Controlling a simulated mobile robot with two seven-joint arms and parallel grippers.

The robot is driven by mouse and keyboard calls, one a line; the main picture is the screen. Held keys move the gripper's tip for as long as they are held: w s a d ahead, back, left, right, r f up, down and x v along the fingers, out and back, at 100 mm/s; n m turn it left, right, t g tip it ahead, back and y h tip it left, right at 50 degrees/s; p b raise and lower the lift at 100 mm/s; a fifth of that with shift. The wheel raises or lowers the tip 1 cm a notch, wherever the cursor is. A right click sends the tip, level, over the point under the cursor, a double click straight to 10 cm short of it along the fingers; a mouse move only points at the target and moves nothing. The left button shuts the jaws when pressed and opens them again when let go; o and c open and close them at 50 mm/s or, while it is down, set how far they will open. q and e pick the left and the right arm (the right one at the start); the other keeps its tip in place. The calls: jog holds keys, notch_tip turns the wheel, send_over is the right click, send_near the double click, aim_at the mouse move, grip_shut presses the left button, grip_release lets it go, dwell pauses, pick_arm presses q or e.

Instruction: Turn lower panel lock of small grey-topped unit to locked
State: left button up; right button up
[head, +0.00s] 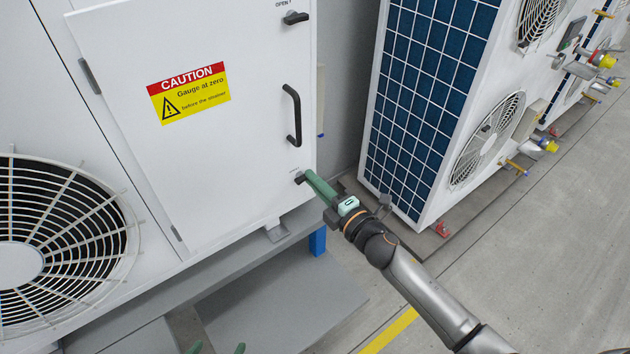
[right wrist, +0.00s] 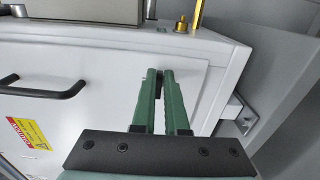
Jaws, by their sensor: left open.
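The lower panel lock (head: 300,179) is a small dark handle at the lower right corner of the white door panel (head: 225,130). My right gripper (head: 310,180) reaches it from the lower right, its green fingers at the lock. In the right wrist view the fingers (right wrist: 160,78) are close together with the dark lock piece (right wrist: 159,74) between their tips, and they hide most of it. The lock's marking is too small to read. My left gripper (head: 217,349) shows only as two green fingertips, apart and empty, at the bottom edge of the head view.
The panel carries an upper lock (head: 295,18), a black pull handle (head: 292,115) and a caution label (head: 189,92). A fan grille (head: 60,245) is at left. Another unit with a blue-grid side (head: 425,90) stands to the right. Grey floor is open at lower right.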

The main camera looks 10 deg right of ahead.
jog(key=o, duration=0.4)
jog(key=shift+v, duration=6.3)
